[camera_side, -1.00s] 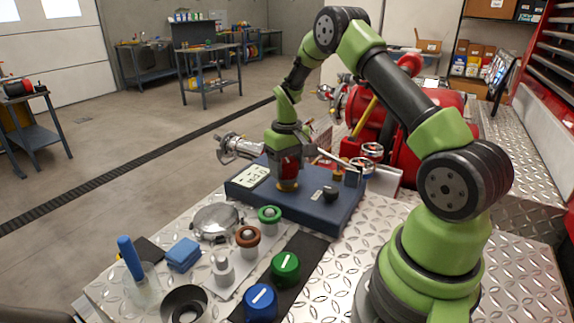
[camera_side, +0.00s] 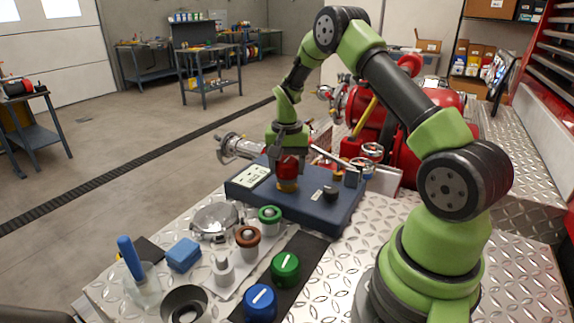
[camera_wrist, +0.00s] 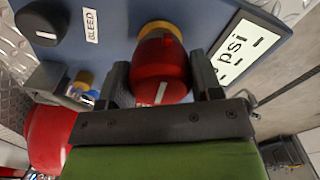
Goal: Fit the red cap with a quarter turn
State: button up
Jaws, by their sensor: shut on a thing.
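The red cap (camera_wrist: 160,75) is between the two dark fingers of my gripper (camera_wrist: 165,88), which is shut on it. A white line shows on the cap's face. In the side view the red cap (camera_side: 287,167) sits at the brass fitting (camera_side: 287,185) on the blue pump box, under my gripper (camera_side: 288,153). In the wrist view the brass ring (camera_wrist: 162,29) shows just past the cap. Whether the cap is seated on the fitting or just above it cannot be told.
The blue box (camera_side: 325,214) carries a psi display (camera_side: 251,176) and a black BLEED knob (camera_side: 330,193). Green (camera_side: 285,268) and blue (camera_side: 260,302) caps lie on a dark mat in front. A blue sponge (camera_side: 183,254) and several fittings stand to the left.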

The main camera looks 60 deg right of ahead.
jog(key=shift+r+m, duration=0.1)
jog(key=shift+m, duration=0.5)
jog(key=o, duration=1.3)
jog(key=shift+r, duration=3.45)
jog(key=s+a+r+n+t, duration=0.3)
jog(key=s+a+r+n, duration=0.1)
jog(key=a+r, duration=0.8)
jog(key=s+a+r+n+t+y, duration=0.1)
jog(key=s+a+r+n+t, duration=0.1)
jog(key=s+a, duration=0.2)
jog(key=s+a+r+n+t+y, duration=0.1)
jog(key=s+a+n+t, duration=0.1)
jog(key=s, duration=0.8)
jog(key=a+n, duration=0.1)
jog(key=a, duration=0.1)
jog(key=shift+s+a+r+n, duration=0.3)
jog(key=shift+s+a+r, duration=0.05)
jog(key=shift+r, duration=0.05)
